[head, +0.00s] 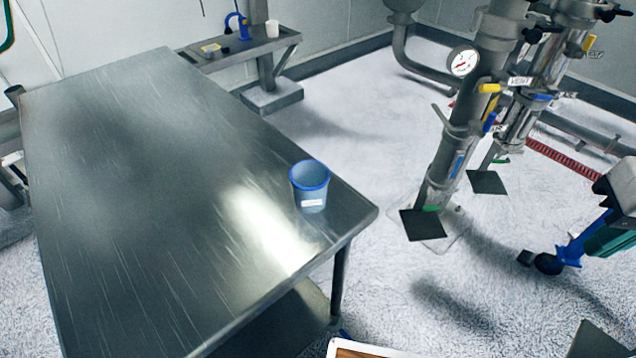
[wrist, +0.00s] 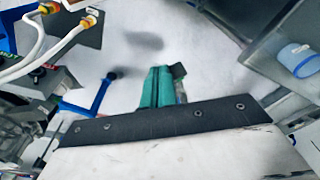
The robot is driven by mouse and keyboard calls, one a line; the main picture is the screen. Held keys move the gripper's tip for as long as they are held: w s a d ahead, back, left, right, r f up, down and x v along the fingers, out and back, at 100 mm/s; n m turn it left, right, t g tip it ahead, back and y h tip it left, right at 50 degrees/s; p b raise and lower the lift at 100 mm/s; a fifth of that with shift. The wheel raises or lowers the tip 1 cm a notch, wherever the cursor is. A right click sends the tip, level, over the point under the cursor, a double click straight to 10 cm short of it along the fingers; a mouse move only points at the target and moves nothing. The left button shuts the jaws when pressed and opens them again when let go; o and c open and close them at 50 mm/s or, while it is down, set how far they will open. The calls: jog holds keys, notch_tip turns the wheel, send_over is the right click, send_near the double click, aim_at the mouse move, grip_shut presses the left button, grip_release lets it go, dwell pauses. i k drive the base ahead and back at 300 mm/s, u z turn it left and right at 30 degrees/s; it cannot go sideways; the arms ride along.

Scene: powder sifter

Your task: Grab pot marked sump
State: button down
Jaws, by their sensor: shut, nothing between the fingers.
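A blue pot (head: 311,190) with a darker blue rim and a small white label stands upright near the right corner of the steel table (head: 130,160). The label is too small to read. The pot also shows at the right edge of the wrist view (wrist: 300,58), looking tilted there. My gripper (wrist: 158,70) shows in the wrist view as teal fingers closed together, with nothing between them. It is over the floor, well apart from the pot.
Steel pipework with a gauge (head: 463,61) stands right of the table. A blue-legged piece with a dark wheel (head: 548,263) is at the right. A small bench (head: 240,48) behind holds a white cup (head: 272,28). Most of the tabletop is clear.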

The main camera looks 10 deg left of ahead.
aim_at(309, 178)
jog(key=z, duration=0.95)
jog(key=k, duration=0.7)
jog(key=u, duration=0.5)
